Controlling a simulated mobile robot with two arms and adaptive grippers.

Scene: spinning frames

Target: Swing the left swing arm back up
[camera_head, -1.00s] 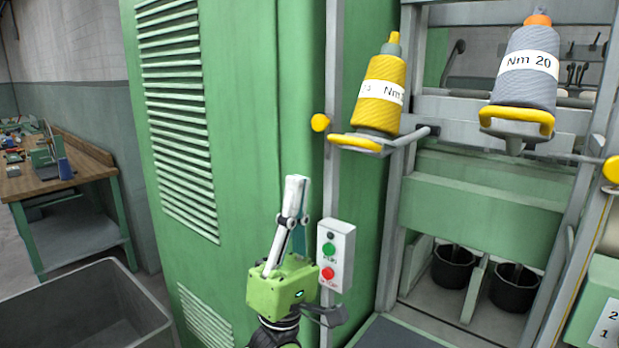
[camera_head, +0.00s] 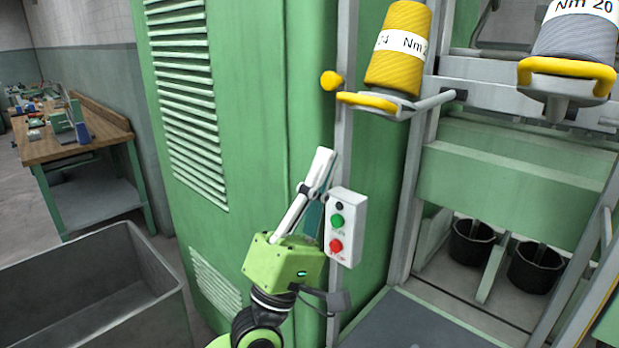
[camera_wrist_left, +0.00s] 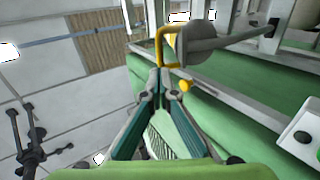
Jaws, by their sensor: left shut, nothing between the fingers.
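The left swing arm (camera_head: 437,101) is a grey bar with a yellow handle (camera_head: 368,100), fixed to the machine frame. My left gripper (camera_head: 325,158) is shut and empty, pointing up below and left of the handle, in front of the green cabinet. In the left wrist view, the shut fingertips (camera_wrist_left: 159,72) lie close to the yellow handle (camera_wrist_left: 165,45) in the picture; whether they touch it I cannot tell. My right gripper is not in view.
A control box (camera_head: 346,228) with green and red buttons sits just right of my gripper. A yellow knob (camera_head: 331,80) is on the post. A second holder (camera_head: 567,75) carries a grey cone. A grey bin (camera_head: 150,270) and a workbench (camera_head: 85,140) stand left.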

